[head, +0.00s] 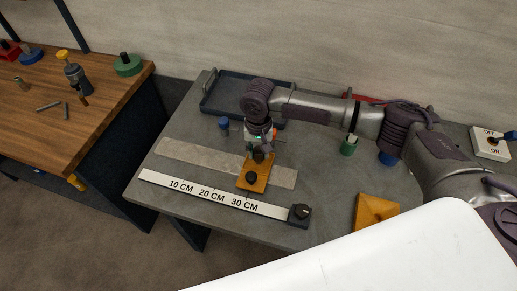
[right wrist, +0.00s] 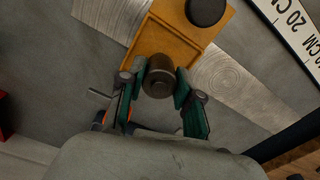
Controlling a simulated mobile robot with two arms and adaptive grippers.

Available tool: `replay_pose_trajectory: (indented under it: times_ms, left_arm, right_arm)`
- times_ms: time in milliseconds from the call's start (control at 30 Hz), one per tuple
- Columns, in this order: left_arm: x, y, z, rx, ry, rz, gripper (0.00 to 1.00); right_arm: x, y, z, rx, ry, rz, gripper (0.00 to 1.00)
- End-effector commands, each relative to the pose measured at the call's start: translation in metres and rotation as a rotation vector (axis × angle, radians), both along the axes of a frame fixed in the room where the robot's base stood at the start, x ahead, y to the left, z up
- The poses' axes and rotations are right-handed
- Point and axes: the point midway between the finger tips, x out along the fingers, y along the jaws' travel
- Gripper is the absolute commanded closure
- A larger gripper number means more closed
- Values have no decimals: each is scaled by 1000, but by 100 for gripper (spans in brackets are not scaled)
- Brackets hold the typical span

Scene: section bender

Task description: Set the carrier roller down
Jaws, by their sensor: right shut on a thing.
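The carrier roller, a short dark cylinder (right wrist: 158,80), is between the fingers of my right gripper (right wrist: 160,88), which is shut on it. In the head view the roller (head: 258,155) shows just under the right gripper, at the far end of the orange carrier plate (head: 247,186). The carrier also shows in the right wrist view (right wrist: 168,40), and a second dark round roller (right wrist: 206,8) stands on it. I cannot tell whether the held roller touches the carrier. The carrier lies across a long pale grey strip (head: 190,153). My left gripper is not in view.
A white ruler strip (head: 215,195) with a dark end block (head: 299,213) lies in front. A dark blue tray (head: 222,103) is behind. A blue cylinder (head: 223,123), green cup (head: 348,146), orange block (head: 375,211) and switch box (head: 489,146) stand around. A wooden bench (head: 30,125) is left.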

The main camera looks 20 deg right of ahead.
Motion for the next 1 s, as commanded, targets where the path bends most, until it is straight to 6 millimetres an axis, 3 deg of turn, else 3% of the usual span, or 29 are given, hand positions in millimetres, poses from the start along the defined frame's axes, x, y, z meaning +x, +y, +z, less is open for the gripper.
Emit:
replay_pose_trajectory:
  times_ms: [33,67,200,467,633,1000]
  left_arm:
    - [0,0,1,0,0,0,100]
    - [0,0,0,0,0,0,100]
    - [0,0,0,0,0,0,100]
    - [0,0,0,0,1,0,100]
    - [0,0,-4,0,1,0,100]
    - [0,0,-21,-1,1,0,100]
  right_arm:
    - [0,0,-2,0,1,0,100]
    - [0,0,-2,0,1,0,62]
    - [0,0,-1,0,1,0,41]
    - [0,0,-1,0,0,0,41]
    - [1,0,11,3,-1,0,41]
    - [1,1,86,3,-2,1,41]
